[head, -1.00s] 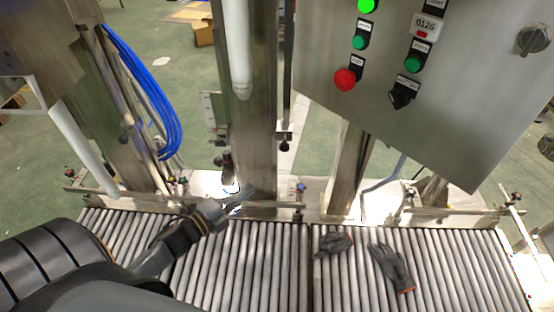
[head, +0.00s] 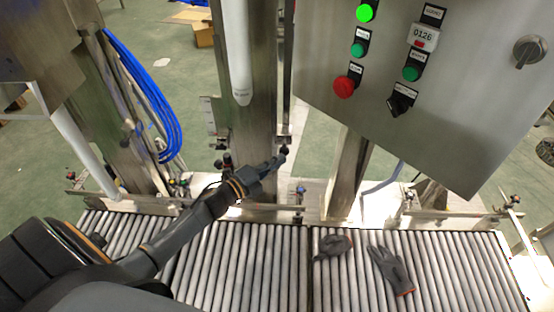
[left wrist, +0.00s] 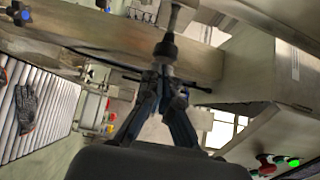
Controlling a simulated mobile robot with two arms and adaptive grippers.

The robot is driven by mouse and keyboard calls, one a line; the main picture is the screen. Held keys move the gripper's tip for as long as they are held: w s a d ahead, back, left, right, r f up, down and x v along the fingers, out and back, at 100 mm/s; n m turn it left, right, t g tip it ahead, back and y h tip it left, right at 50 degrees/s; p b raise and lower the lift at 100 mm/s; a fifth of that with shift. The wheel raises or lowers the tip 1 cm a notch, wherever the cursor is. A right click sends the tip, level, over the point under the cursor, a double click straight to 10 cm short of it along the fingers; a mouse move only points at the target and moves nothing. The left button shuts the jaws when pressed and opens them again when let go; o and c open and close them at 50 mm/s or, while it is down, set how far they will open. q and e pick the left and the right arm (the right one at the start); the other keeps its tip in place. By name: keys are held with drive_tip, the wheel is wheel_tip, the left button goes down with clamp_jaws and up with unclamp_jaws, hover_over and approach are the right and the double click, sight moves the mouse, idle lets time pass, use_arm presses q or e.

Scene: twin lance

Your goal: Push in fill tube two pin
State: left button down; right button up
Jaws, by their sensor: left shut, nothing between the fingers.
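The white fill tube (head: 238,50) hangs along the front of the middle metal column. A black-knobbed pin (head: 285,149) sits at the right side of that column. In the left wrist view, a black knob on a metal shaft (left wrist: 167,46) is straight beyond the fingertips. My left gripper (head: 279,159) is shut and empty, with its tips right at the knob in the head view. The left wrist view shows the closed fingers (left wrist: 163,72) meeting just below the knob; I cannot tell whether they touch it. My right gripper is out of view.
A roller conveyor (head: 250,265) runs along the front. Two dark gloves (head: 333,246) (head: 390,268) lie on its right part. A steel control panel (head: 450,130) hangs at the upper right. A second white tube (head: 85,155) and blue hoses (head: 150,95) are at the left.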

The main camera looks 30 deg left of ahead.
use_arm(q)
drive_tip(key=shift+w+a, duration=0.1)
drive_tip(key=shift+w, duration=0.1)
drive_tip(key=shift+w+a+r+b, duration=0.1)
drive_tip(key=shift+w+a+b, duration=0.25)
drive_tip(key=shift+w, duration=0.25)
drive_tip(key=shift+w+a+r+b, duration=0.1)
drive_tip(key=shift+w+a+b, duration=0.2)
drive_tip(key=shift+w, duration=0.25)
